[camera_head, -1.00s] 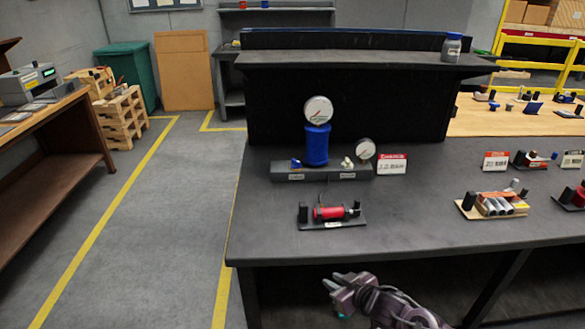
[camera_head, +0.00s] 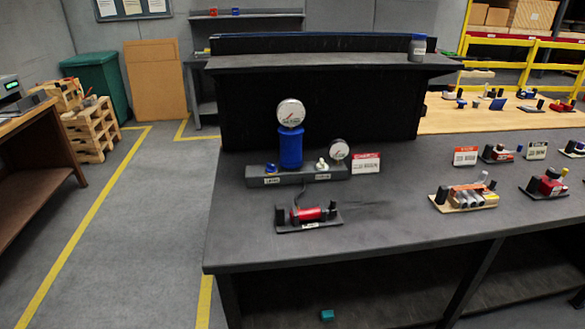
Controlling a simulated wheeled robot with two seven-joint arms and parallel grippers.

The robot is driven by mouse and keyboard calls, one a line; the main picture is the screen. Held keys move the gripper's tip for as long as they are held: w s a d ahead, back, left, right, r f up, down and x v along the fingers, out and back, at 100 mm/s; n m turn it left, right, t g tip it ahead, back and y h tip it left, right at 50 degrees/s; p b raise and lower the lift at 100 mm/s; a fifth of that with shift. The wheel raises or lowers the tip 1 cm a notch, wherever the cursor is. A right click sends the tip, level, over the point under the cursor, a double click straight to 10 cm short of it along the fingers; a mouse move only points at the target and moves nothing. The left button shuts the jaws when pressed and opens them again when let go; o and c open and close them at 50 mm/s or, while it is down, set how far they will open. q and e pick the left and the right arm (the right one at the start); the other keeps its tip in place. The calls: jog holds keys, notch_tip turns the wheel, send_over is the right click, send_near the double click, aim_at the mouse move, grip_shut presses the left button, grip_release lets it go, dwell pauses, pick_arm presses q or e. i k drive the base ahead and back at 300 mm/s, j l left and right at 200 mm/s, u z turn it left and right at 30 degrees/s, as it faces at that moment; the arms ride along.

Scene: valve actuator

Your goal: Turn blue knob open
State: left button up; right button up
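The small blue knob (camera_head: 271,168) sits on the left part of a dark grey valve base (camera_head: 300,176) on the black workbench. A white knob (camera_head: 321,164) is on the same base, further right. A blue cylinder (camera_head: 290,148) stands between them with a round white gauge (camera_head: 291,112) on top. A smaller gauge (camera_head: 340,150) is at the base's right end. The labels are too small to read. Neither of my grippers shows in the head view now.
A red cylinder device (camera_head: 308,214) lies in front of the valve base. A red-and-white sign (camera_head: 366,163) stands right of it. More small devices (camera_head: 465,195) are further right. A raised black shelf (camera_head: 320,62) stands behind. A small teal block (camera_head: 327,315) is below the bench.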

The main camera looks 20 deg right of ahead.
aim_at(271, 168)
jog(key=i+j+z, duration=0.15)
jog(key=z, duration=0.25)
jog(key=i+j+z, duration=0.15)
jog(key=z, duration=0.2)
jog(key=j+z, duration=0.25)
jog(key=z, duration=0.15)
jog(key=i+j+z, duration=0.15)
jog(key=j+z, duration=0.25)
jog(key=l, duration=0.15)
